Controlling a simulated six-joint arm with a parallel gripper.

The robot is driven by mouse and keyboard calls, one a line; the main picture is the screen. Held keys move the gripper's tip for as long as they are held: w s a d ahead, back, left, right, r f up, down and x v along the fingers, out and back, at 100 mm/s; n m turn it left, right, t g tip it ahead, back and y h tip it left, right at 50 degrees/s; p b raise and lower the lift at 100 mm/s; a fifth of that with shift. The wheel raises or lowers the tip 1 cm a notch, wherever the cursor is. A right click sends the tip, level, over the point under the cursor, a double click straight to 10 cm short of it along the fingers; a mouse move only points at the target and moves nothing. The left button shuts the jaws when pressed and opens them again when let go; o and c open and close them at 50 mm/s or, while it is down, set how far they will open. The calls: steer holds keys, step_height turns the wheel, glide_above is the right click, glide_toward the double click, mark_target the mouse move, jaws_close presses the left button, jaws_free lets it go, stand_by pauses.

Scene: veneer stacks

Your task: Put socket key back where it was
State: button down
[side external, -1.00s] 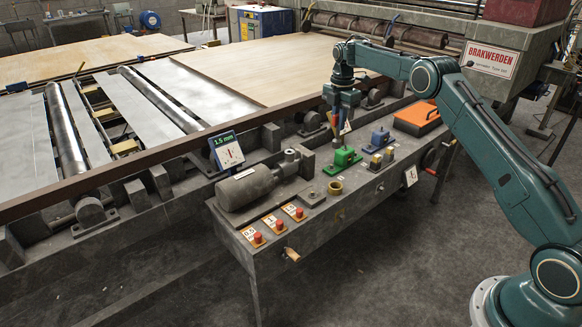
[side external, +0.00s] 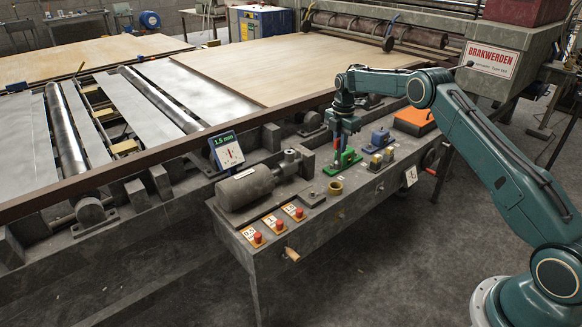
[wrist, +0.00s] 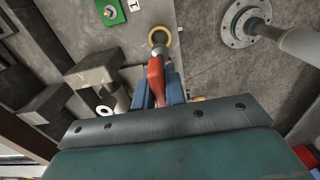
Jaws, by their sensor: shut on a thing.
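The socket key is the tool with a red handle (wrist: 156,80) and a grey metal end in the wrist view. My gripper (side external: 344,146) has blue fingers and is shut on the handle. The ring (side external: 336,187) stands on the bench, nearer the side camera than the green block.
A blue block (side external: 380,138) and a small grey and yellow item (side external: 377,162) stand to the right on the bench, with an orange case (side external: 414,122) beyond. A grey motor (side external: 246,188) and several red buttons (side external: 279,225) are left. A small display (side external: 226,150) stands behind.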

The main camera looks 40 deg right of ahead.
mark_target(338, 160)
step_height(338, 160, down, 6)
steer(key=shift+r, duration=0.1)
steer(key=shift+f, duration=2.2)
steer(key=shift+f, duration=0.1)
steer(key=c, duration=1.5)
jaws_free()
steer(key=shift+o, duration=0.2)
step_height(338, 160, up, 12)
steer(key=shift+r, duration=0.15)
